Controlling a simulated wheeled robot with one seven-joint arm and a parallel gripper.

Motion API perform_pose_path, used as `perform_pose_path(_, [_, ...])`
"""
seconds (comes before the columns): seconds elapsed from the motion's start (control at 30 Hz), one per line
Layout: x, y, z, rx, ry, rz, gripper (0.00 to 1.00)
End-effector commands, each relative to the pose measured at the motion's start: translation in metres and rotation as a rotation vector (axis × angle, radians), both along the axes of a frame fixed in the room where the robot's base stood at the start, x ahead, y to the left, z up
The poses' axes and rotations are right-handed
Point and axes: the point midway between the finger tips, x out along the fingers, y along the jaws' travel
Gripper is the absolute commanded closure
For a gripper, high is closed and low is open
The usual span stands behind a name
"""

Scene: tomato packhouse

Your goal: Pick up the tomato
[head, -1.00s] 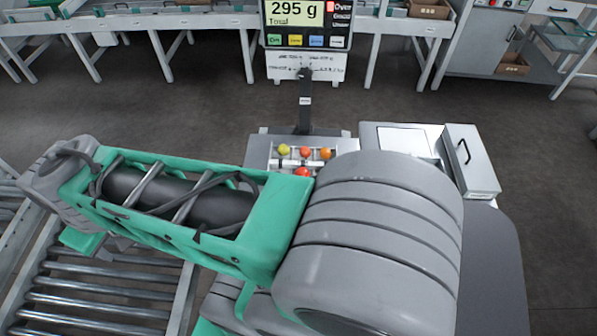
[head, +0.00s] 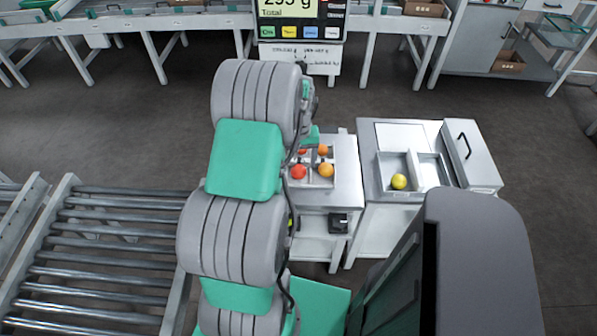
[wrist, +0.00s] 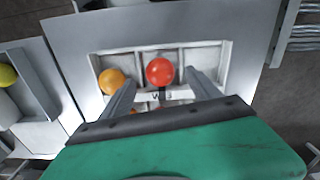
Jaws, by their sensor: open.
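A red tomato (wrist: 159,71) sits in a compartment of the pale divided tray (head: 311,187); I also see a red tomato in the near row in the head view (head: 298,171). My gripper (wrist: 161,78) is open above the tray, its fingers reaching toward the red tomato, one on each side in the picture. Whether they touch it I cannot tell. An orange tomato (wrist: 111,81) lies left of it in the wrist view, outside the fingers. More tomatoes in the other row, one orange (head: 322,149), are partly hidden by my gripper and arm.
A yellow-green tomato (head: 398,181) lies in a separate two-part tray (head: 383,166) on the right-hand unit, beside a handled box (head: 470,155). A scale display (head: 302,20) stands behind the tomato tray. A roller conveyor (head: 100,262) is at left.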

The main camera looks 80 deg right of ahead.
Motion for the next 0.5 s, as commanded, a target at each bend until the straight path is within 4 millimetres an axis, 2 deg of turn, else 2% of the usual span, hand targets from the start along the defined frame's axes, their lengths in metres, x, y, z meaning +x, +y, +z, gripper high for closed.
perform_pose_path(0.1, [0.001,-0.001,-0.022,0.005,0.001,0.0,0.29])
perform_pose_path(0.2, [0.001,-0.001,-0.036,0.002,0.001,0.0,0.29])
perform_pose_path(0.43, [0.001,-0.002,-0.04,0.0,0.0,0.001,0.29])
perform_pose_path(0.5, [0.001,-0.002,-0.04,0.0,0.0,0.001,0.33])
